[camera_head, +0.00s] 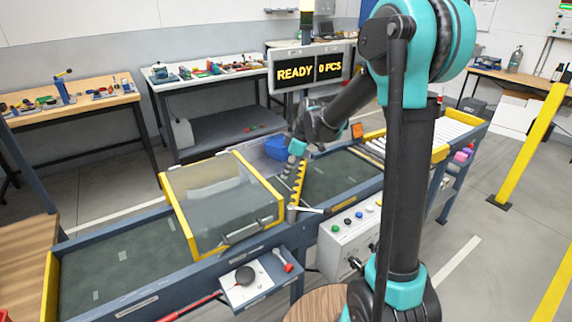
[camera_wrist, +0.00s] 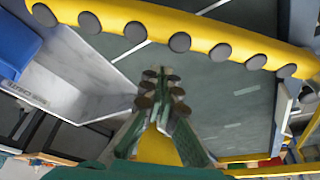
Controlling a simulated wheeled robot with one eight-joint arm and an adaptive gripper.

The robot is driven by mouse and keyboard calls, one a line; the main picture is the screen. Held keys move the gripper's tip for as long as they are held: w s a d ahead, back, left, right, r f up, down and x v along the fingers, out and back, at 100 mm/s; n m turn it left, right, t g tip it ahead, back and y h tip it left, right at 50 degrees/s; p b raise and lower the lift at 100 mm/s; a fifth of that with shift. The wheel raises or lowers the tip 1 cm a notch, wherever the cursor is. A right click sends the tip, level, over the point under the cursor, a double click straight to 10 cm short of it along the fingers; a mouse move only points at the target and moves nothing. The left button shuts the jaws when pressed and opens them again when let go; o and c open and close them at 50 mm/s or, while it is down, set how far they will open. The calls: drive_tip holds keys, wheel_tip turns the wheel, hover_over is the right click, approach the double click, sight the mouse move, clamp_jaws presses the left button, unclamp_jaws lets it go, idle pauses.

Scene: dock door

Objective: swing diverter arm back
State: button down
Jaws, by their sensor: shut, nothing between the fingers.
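The diverter arm (camera_head: 299,182) is a yellow bar that lies across the dark belt, from a post at the front rail toward the far side. In the wrist view the diverter arm (camera_wrist: 210,38) spans the top of the picture, with a row of dark round rollers along it. My gripper (camera_head: 297,149) is near the far end of the bar in the head view. In the wrist view my gripper (camera_wrist: 163,85) is shut and empty, with the bar beyond its fingertips. I cannot tell whether they touch.
A yellow-framed clear hood (camera_head: 222,205) covers the belt left of the diverter arm. A blue bin (camera_head: 276,147) stands behind the belt by a pale chute (camera_wrist: 75,65). A control box (camera_head: 347,238) and a small tray (camera_head: 252,286) are at the front. A sign (camera_head: 311,71) reads READY, 0 PCS.

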sight(297, 176)
drive_tip(key=shift+s+d, duration=0.15)
drive_tip(key=shift+d, duration=0.5)
drive_tip(key=shift+s+d, duration=0.15)
drive_tip(key=shift+d, duration=0.5)
drive_tip(key=shift+d, duration=0.1)
drive_tip(key=shift+d+m, duration=0.3)
drive_tip(key=shift+d, duration=0.1)
drive_tip(key=s+d+m, duration=0.1)
drive_tip(key=d+m, duration=0.1)
drive_tip(key=d, duration=0.1)
drive_tip(key=s+d+m+t+h, duration=0.1)
drive_tip(key=s+d+m, duration=0.1)
drive_tip(key=d+m, duration=0.1)
drive_tip(key=s+d+m+t, duration=0.1)
drive_tip(key=s+d+m, duration=0.1)
drive_tip(key=d, duration=0.2)
drive_tip(key=shift+d, duration=0.1)
drive_tip(key=shift+s+d+m+h, duration=0.25)
drive_tip(key=shift+m+h, duration=0.05)
drive_tip(key=shift+m, duration=0.2)
drive_tip(key=shift+s+d, duration=0.6)
drive_tip(key=shift+s, duration=0.1)
